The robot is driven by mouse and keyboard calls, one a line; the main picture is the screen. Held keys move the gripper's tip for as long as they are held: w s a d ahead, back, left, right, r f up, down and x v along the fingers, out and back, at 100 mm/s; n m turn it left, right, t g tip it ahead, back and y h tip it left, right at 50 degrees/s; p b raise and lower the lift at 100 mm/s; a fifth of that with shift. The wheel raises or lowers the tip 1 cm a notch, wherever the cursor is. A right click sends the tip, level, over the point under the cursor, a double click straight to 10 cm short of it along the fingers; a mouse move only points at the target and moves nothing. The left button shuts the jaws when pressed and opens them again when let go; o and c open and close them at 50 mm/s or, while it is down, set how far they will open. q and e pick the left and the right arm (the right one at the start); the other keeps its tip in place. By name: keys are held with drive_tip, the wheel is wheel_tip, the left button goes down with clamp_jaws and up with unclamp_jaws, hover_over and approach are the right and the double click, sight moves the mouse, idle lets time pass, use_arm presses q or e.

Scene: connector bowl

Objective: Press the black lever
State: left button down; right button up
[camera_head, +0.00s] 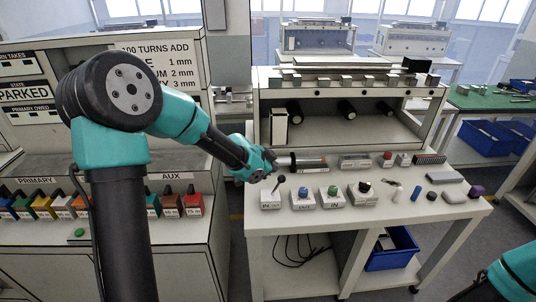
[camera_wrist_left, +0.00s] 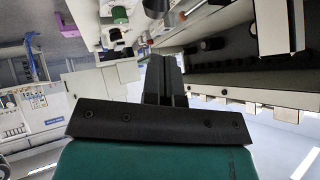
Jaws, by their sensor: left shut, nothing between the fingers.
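The black lever (camera_head: 280,182) is a short stick with a dark knob, tilted on a white box (camera_head: 270,199) at the left of a front row on the workbench. My left gripper (camera_head: 291,161) is in the head view just above and behind the lever, appearing apart from it. Its fingers are shut with nothing between them; they also show shut in the left wrist view (camera_wrist_left: 165,75). I cannot clearly pick out the lever in the left wrist view. My right gripper is outside the frames; only part of my right arm shows at the lower right.
Small loose parts lie farther right. A shelf unit (camera_head: 350,92) rises behind. A blue bin (camera_head: 392,248) sits below.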

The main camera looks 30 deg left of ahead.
use_arm(q)
drive_tip(key=s+r, duration=0.5)
drive_tip(key=r, duration=0.4)
drive_tip(key=shift+r, duration=0.25)
drive_tip(key=shift+d, duration=0.1)
idle(0.7)
drive_tip(key=s+d+f+n+g+h, duration=0.1)
drive_tip(key=s+d+f+n+g, duration=0.15)
drive_tip(key=f, duration=1.05)
drive_tip(key=s+d+f+n+g, duration=0.1)
drive_tip(key=s+d+f+n, duration=0.2)
drive_tip(key=f, duration=1)
drive_tip(key=s+d+f+n+g+y, duration=0.1)
drive_tip(key=s+f+n+g, duration=0.3)
drive_tip(key=s+f, duration=1.1)
drive_tip(key=shift+s+d+f+n, duration=0.2)
drive_tip(key=shift+s+n, duration=0.65)
drive_tip(key=shift+n, duration=0.4)
drive_tip(key=shift+w, duration=0.15)
